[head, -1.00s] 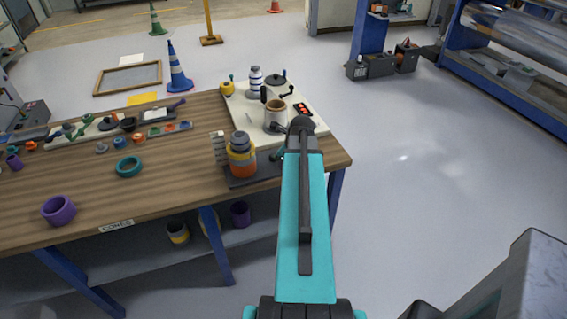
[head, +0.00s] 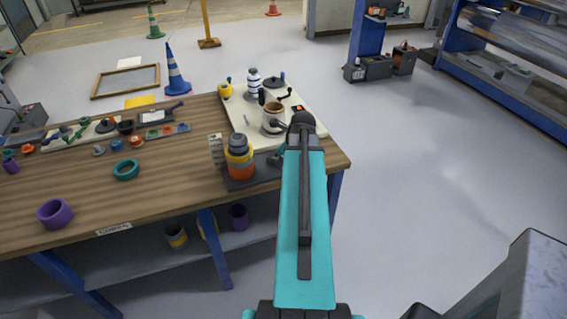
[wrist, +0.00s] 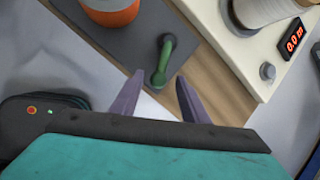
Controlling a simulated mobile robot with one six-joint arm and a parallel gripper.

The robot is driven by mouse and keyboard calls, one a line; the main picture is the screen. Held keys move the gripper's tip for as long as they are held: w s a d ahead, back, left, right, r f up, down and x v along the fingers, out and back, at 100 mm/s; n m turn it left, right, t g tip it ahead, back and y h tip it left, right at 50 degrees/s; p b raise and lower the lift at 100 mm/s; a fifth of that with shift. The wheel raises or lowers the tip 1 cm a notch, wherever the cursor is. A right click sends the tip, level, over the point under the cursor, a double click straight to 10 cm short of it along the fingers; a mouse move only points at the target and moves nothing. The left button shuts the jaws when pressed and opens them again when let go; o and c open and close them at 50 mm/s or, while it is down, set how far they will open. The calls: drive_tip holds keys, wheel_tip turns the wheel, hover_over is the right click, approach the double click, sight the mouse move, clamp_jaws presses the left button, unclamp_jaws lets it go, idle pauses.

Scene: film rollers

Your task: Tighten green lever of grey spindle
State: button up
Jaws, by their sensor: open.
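The green lever (wrist: 165,60) shows in the wrist view, a rounded handle with a round hub at its lower end, over a dark grey plate (wrist: 138,45). In the head view, the dark plate is at the bench's front right corner, bearing an orange, yellow and grey stack (head: 240,160). I cannot clearly make out a grey spindle; the stack's orange bottom (wrist: 112,12) shows at the wrist view's top. My gripper (wrist: 157,95) is open, its two purple-grey fingers on either side of the lever's near end, apart from it. Height above the lever is unclear. My arm hides the gripper in the head view.
A white panel (head: 240,107) with a red display, a mug and bottles stands behind the plate. Floor right of the bench is clear.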

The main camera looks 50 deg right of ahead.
drive_tip(key=b+v, duration=0.1)
drive_tip(key=v, duration=0.9)
drive_tip(key=shift+r+b, duration=0.35)
idle(0.3)
